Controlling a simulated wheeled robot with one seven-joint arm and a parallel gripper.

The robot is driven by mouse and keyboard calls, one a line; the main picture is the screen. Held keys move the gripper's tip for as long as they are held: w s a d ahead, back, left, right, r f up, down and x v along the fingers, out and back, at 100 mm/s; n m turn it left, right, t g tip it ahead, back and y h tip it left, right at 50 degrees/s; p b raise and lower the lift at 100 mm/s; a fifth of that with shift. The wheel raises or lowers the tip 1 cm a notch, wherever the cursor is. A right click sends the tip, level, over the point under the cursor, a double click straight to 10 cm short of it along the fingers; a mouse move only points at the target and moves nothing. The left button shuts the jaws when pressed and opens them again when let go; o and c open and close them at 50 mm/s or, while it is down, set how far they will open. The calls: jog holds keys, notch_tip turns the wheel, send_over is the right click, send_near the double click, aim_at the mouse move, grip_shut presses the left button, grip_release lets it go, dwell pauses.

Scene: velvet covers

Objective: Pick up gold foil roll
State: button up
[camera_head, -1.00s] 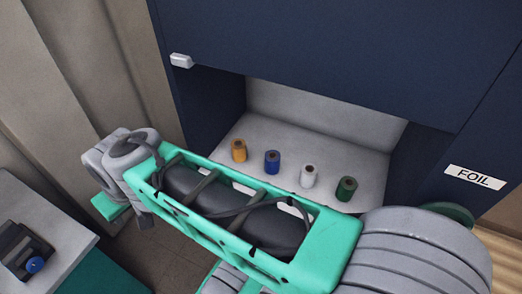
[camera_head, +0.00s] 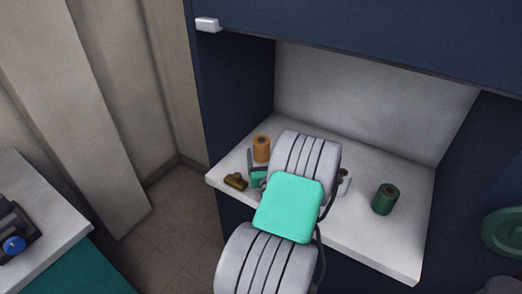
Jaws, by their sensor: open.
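The gold foil roll (camera_head: 261,149) stands upright on the pale shelf of the dark blue cabinet, toward its left side. My gripper (camera_head: 251,164) is low over the shelf, just in front and to the left of the roll. It is open, with a dark finger showing beside the roll. My wrist and arm hide most of the gripper, so I cannot tell whether it touches the roll.
A green roll (camera_head: 385,199) stands at the right of the shelf (camera_head: 375,244). A white roll (camera_head: 345,180) is mostly hidden by my arm, and the blue roll is out of sight. A small brown object (camera_head: 235,181) lies at the front left.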

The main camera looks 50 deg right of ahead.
aim_at(263, 150)
jog(key=p+x, duration=0.1)
jog(key=x, duration=0.3)
jog(key=shift+w+d+r, duration=0.1)
jog(key=shift+w+r, duration=0.05)
jog(key=shift+w, duration=0.15)
jog(key=c, duration=1.6)
